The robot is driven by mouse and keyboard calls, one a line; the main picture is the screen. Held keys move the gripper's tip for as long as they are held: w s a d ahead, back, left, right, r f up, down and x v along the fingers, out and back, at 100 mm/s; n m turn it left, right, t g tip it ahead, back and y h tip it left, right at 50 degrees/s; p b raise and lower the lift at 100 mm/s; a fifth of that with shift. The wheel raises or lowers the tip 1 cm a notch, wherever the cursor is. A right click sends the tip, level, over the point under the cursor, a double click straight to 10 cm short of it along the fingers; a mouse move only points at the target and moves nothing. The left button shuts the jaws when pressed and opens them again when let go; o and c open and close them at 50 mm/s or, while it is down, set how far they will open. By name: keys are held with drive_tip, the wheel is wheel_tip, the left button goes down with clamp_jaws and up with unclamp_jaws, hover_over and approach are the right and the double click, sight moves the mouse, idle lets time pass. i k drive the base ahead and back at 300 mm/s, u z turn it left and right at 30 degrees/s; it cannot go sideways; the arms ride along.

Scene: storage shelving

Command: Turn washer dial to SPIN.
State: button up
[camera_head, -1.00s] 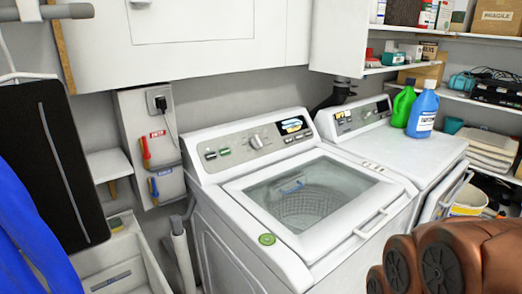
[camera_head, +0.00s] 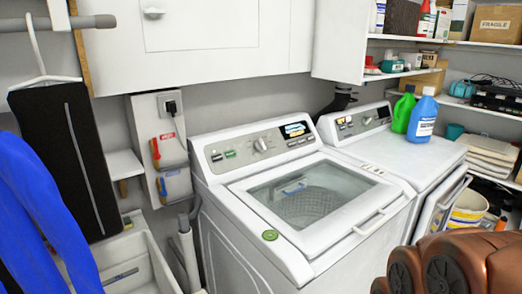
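The white top-loading washer (camera_head: 315,258) stands at the centre with its glass lid (camera_head: 312,195) shut. Its round dial (camera_head: 261,144) sits on the grey control panel (camera_head: 240,152) along the back edge. The dial's pointer and the SPIN mark are too small to read. A lit display (camera_head: 294,130) is right of the dial, and small buttons lie to its left. My gripper is not in view.
A second white machine (camera_head: 395,155) adjoins at right, bearing green (camera_head: 403,109) and blue (camera_head: 423,115) bottles. Hanging clothes (camera_head: 55,150) and a utility sink (camera_head: 145,265) are at left.

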sight(260, 145)
drive_tip(key=k, duration=1.1)
drive_tip(key=z, duration=0.85)
drive_tip(key=i, duration=1.7)
drive_tip(key=u, duration=0.85)
drive_tip(key=i, duration=0.55)
drive_tip(key=u, duration=0.45)
